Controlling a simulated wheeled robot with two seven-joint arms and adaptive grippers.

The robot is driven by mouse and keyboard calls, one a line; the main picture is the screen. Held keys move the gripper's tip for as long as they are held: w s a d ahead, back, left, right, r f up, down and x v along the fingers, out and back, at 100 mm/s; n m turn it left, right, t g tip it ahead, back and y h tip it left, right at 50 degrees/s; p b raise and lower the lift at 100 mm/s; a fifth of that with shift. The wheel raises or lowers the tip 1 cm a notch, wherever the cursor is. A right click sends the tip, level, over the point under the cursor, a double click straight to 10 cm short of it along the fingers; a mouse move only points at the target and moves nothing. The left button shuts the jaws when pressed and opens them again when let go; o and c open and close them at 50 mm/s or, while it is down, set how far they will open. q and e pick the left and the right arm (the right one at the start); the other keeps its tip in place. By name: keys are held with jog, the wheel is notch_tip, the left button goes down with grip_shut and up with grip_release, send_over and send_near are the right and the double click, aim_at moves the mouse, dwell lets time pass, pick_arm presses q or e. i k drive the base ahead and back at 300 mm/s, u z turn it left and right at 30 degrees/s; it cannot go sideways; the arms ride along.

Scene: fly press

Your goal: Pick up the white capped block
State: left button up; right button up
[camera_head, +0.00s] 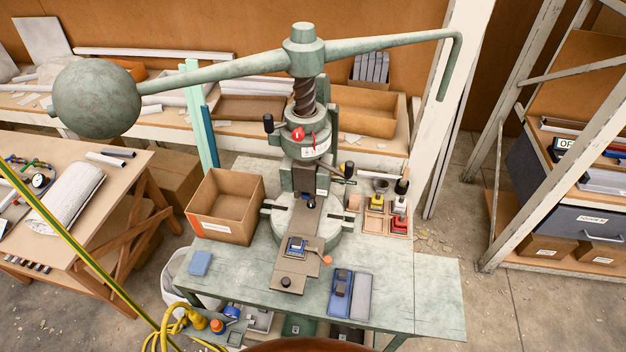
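A small white block (400,205) with a dark upright part above it stands at the back right of the green press table (435,290). It is in or at the upper right compartment of a small wooden tray (374,225). A yellow block (377,200) stands to its left and a red block (398,226) in front of it. The blocks are small, so the white one's cap cannot be made out clearly. Neither of my grippers shows in the head view.
The fly press (305,180) stands left of the tray, its long arm and ball (97,98) overhead. An open cardboard box (222,225) is on the left. The table's right front is clear.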

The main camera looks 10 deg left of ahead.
aim_at(296, 244)
jog(key=u, duration=1.5)
jog(key=k, duration=0.65)
jog(key=z, duration=0.45)
